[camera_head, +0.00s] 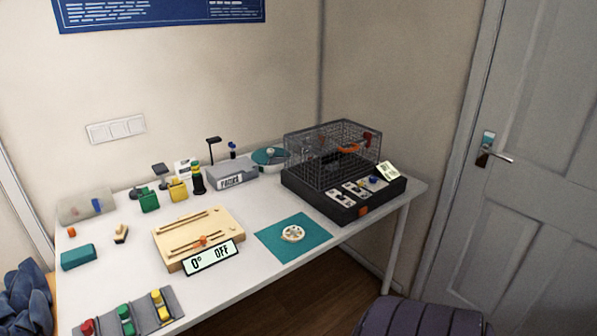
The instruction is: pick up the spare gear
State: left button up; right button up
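The spare gear (292,233) looks like a small cream-white toothed wheel with holes. It lies flat on a teal mat (312,243) near the front edge of the white table, right of centre. Nothing covers it. Neither of my grippers shows in the head view, so nothing is seen touching the gear.
A wooden slotted board (205,226) with a "0° OFF" display (211,258) stands left of the mat. A black box with a wire cage (333,152) stands at the right. A grey "PARTS" tray (232,178) is at the back. A dark rounded thing (422,317) is in front.

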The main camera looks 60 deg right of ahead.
aim_at(294, 229)
jog(key=z, duration=1.85)
jog(key=i+l+u, duration=0.7)
jog(key=i, duration=0.15)
jog(key=i+l+u, duration=0.35)
jog(key=l, duration=0.2)
